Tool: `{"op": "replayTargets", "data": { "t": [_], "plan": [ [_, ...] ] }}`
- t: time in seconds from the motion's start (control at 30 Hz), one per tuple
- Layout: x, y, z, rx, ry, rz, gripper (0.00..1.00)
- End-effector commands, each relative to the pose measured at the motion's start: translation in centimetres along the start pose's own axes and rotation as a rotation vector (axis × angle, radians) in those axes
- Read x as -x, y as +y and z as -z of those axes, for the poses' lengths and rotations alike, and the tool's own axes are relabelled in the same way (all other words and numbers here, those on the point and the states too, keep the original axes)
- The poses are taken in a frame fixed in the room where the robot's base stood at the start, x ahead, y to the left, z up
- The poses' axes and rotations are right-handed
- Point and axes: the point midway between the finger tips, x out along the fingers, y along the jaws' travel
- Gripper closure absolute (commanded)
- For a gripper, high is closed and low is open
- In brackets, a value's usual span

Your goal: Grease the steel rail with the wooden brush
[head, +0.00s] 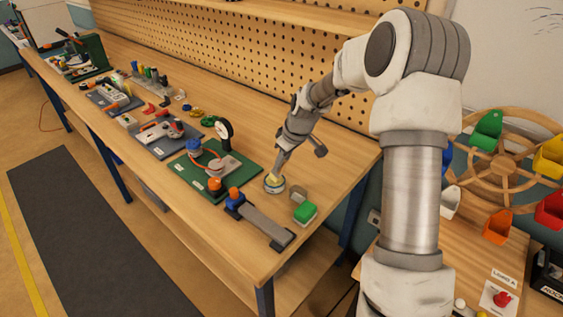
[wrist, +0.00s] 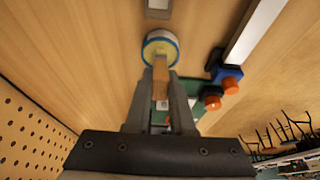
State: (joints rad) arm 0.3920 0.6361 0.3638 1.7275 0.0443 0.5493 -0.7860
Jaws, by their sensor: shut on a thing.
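The steel rail (head: 264,225) lies near the bench's front right edge, with a blue clamp and orange knob at its left end. It also shows in the wrist view (wrist: 256,30) at upper right. My gripper (head: 281,162) points down over a small round tin (head: 268,188) behind the rail. In the wrist view, my gripper (wrist: 161,82) is shut on the wooden brush (wrist: 160,75), a pale wooden strip between the fingers. Its lower end is at the tin (wrist: 147,50), which has a blue and yellow rim. The bristles are hidden, so I cannot tell how deep they sit.
A pegboard (head: 270,65) rises behind. Bare bench lies right of the block.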

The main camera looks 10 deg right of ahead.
Motion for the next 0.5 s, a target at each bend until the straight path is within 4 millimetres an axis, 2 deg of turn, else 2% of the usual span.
{"op": "replayTargets", "data": {
  "t": [0.5],
  "plan": [
    [3.8,0.0,1.4,0.0,0.0,0.0,1.0]
  ]
}}
